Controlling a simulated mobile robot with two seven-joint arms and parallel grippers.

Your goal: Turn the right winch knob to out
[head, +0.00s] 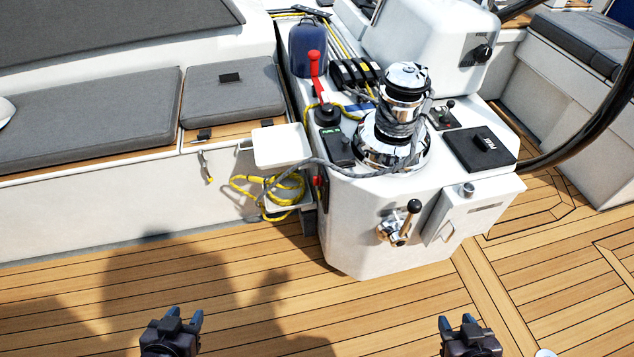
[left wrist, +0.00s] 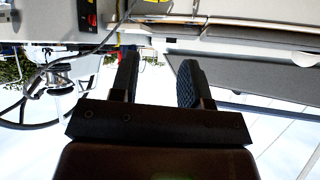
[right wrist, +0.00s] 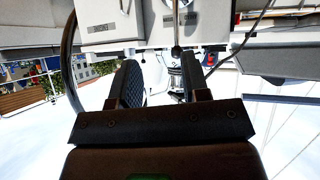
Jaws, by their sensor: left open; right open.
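The chrome winch (head: 398,135) stands on the white console with grey rope wound round it. A small black control box with a green label (head: 338,147) sits left of it, and a small plate with a black-knobbed lever (head: 446,114) sits right of it. A dark round knob (head: 481,53) is on the white housing behind. I cannot tell which is the right winch knob, nor read any setting. My left gripper (head: 184,318) and right gripper (head: 456,322) are open and empty, well in front of the console. The winch also shows inverted in the right wrist view (right wrist: 184,78).
A chrome lever with a black ball (head: 400,224) juts from the console front. A red handle (head: 314,65) stands upright at the left. Coiled yellow rope (head: 280,190) hangs beside the console. A dark wheel rim (head: 590,125) curves at right. The teak deck in front is clear.

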